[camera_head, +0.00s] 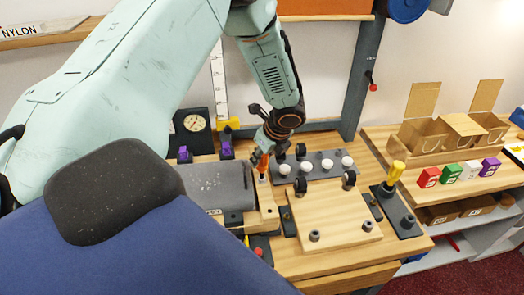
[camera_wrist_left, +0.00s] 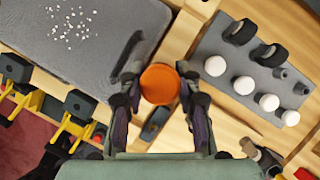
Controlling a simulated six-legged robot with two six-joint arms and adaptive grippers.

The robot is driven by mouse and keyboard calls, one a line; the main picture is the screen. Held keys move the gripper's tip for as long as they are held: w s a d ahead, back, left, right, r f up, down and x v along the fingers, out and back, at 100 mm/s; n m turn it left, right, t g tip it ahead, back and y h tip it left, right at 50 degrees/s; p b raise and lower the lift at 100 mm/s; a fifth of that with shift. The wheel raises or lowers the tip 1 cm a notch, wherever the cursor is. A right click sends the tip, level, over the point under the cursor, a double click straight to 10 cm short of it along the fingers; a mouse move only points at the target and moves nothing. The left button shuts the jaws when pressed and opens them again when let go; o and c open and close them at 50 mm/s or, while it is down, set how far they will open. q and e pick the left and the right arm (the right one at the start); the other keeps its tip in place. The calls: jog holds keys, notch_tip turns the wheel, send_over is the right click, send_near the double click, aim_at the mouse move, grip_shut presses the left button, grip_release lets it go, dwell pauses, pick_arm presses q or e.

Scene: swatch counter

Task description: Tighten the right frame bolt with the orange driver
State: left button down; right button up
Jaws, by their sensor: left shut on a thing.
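My left gripper (camera_head: 265,148) points down and is shut on the orange driver (camera_head: 262,166). In the left wrist view the driver's round orange top (camera_wrist_left: 160,84) sits between the two fingers (camera_wrist_left: 160,92). The driver stands about upright over a narrow wooden block (camera_head: 266,218) beside the grey pad; I cannot tell whether its tip touches anything. A wooden board (camera_head: 335,208) to the right carries two dark bolt-like pegs near its front, a left one (camera_head: 314,236) and a right one (camera_head: 367,226). Which is the frame bolt is unclear. My right gripper is out of view.
A grey plate (camera_head: 320,166) with several white balls lies behind the board. A yellow-handled driver (camera_head: 396,172) stands in a dark holder at the right. A grey pad (camera_head: 215,186) lies at left. Colored boxes (camera_head: 450,173) stand on the right shelf.

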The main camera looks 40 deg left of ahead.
pick_arm(q)
jog(key=shift+s+m+t, duration=0.1)
jog(key=shift+m+t, duration=0.3)
jog(key=shift+m, duration=0.7)
jog(key=m+t+h+b, duration=0.1)
jog(key=m, duration=0.3)
jog(key=shift+f, duration=0.15)
jog(key=shift+m+t+h, duration=0.3)
jog(key=shift+m+t, duration=0.2)
jog(key=shift+m, duration=1.4)
jog(key=c, duration=1.2)
grip_release()
jog(key=shift+o, duration=0.2)
jog(key=shift+t, duration=0.3)
